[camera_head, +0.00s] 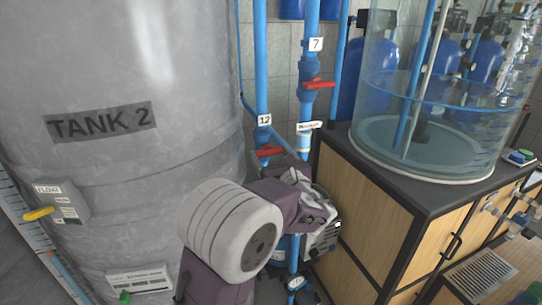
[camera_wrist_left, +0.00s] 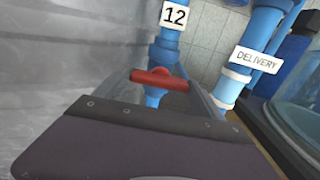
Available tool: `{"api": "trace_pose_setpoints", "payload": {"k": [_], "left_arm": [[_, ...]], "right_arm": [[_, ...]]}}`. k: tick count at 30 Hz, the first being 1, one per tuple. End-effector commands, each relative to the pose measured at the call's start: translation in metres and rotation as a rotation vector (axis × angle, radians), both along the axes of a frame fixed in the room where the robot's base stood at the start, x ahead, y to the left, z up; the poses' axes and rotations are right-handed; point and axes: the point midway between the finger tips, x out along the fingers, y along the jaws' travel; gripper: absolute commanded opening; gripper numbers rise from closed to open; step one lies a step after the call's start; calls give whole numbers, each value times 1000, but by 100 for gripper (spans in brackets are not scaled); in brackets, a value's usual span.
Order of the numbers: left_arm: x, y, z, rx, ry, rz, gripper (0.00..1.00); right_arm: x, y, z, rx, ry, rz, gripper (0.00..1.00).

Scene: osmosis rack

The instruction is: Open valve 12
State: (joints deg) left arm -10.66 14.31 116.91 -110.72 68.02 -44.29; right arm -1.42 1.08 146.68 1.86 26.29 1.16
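Valve 12 has a red lever handle (camera_head: 269,152) on a blue vertical pipe, below a white label "12" (camera_head: 264,120). In the left wrist view, the red handle (camera_wrist_left: 160,79) lies crosswise to the pipe, under the label "12" (camera_wrist_left: 174,15). My left gripper (camera_head: 281,148) is right at the valve, its body partly hidden by my own arm. In the left wrist view its fingers (camera_wrist_left: 165,84) stand apart, one on each side of the handle. I cannot tell whether either finger touches it. My right gripper is not in view.
The grey Tank 2 (camera_head: 120,190) stands close on the left. Valve 7 with a red handle (camera_head: 319,85) and a "DELIVERY" label (camera_wrist_left: 257,60) are on the pipe to the right. A wooden cabinet (camera_head: 360,220) bearing a clear tank (camera_head: 425,150) stands right of my arm.

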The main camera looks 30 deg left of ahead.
Motion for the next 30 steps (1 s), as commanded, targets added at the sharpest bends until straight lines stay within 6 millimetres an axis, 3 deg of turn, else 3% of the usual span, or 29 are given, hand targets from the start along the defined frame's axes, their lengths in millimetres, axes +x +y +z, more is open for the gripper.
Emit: {"api": "trace_pose_setpoints", "payload": {"k": [11, 30], "left_arm": [[0, 0, -5, -72, -87, -1, 38], [0, 0, -8, -453, -531, 0, 38]], "right_arm": [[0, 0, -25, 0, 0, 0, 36], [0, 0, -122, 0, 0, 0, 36]]}}
